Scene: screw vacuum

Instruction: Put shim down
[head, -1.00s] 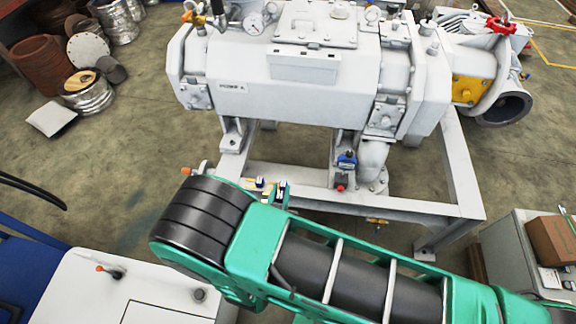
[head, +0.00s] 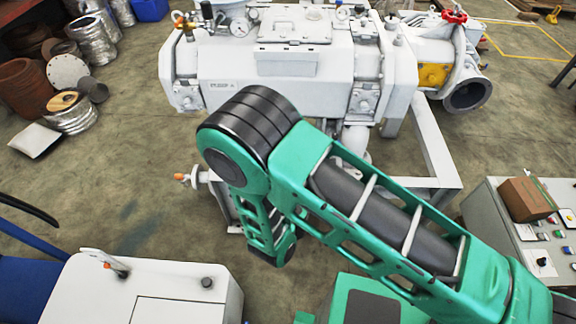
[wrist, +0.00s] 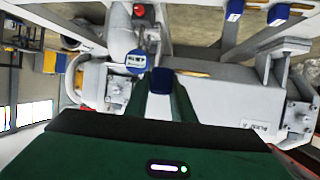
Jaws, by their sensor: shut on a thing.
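In the wrist view my gripper (wrist: 161,100) has its two green fingers close together at the lower middle. A small dark blue block (wrist: 162,79), which I take to be the shim, sits between the fingertips, and the fingers are shut on it. It is in front of the white pump frame, and I cannot tell whether it touches anything. In the head view my arm hides the gripper and the shim.
The white vacuum pump (head: 285,90) stands on a frame (head: 433,140) behind my arm. A control cabinet (head: 495,221) stands at right.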

